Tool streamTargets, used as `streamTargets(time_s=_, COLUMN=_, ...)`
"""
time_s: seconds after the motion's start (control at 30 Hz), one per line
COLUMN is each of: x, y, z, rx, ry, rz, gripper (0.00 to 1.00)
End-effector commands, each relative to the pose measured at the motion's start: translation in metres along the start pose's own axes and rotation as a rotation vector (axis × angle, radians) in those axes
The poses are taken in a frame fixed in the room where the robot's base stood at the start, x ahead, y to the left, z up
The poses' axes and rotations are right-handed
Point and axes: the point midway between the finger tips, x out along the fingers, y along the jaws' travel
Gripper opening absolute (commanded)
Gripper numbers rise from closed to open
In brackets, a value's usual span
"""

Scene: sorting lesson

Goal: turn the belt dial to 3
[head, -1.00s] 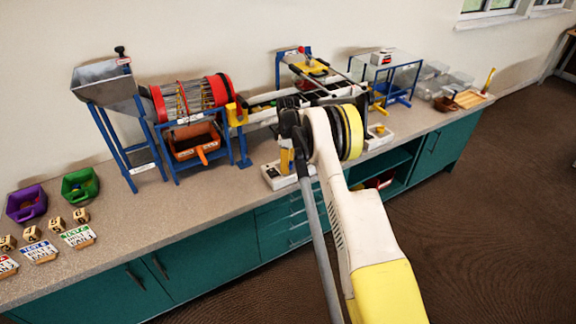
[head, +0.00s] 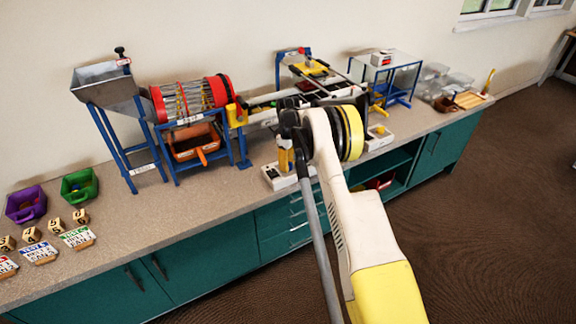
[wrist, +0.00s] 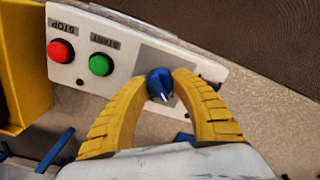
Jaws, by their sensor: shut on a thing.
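The belt dial (wrist: 160,82) is a blue knob with a white pointer line, on a pale control panel (wrist: 122,52) in the wrist view. My gripper (wrist: 161,84) has its two yellow fingers closed on either side of the dial and is shut on it. The pointer slants toward the lower right of the wrist view. The dial's number marks cannot be read. In the head view the panel (head: 272,180) shows at the counter's front edge, while my arm hides the dial and fingertips.
A red STOP button (wrist: 60,51) and a green START button (wrist: 101,64) sit left of the dial. A blue-framed machine with a red-ended drum (head: 218,91) stands on the counter. Purple (head: 15,207) and green (head: 67,190) bins stand at the left.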

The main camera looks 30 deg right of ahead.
Motion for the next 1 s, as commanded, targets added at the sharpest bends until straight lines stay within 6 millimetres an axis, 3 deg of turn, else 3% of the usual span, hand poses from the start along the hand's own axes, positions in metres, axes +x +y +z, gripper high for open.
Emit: streamTargets(time_s=1.0, x=0.0001, y=0.0, z=0.0001, rx=0.963, ry=0.0, rz=0.0, gripper=0.0)
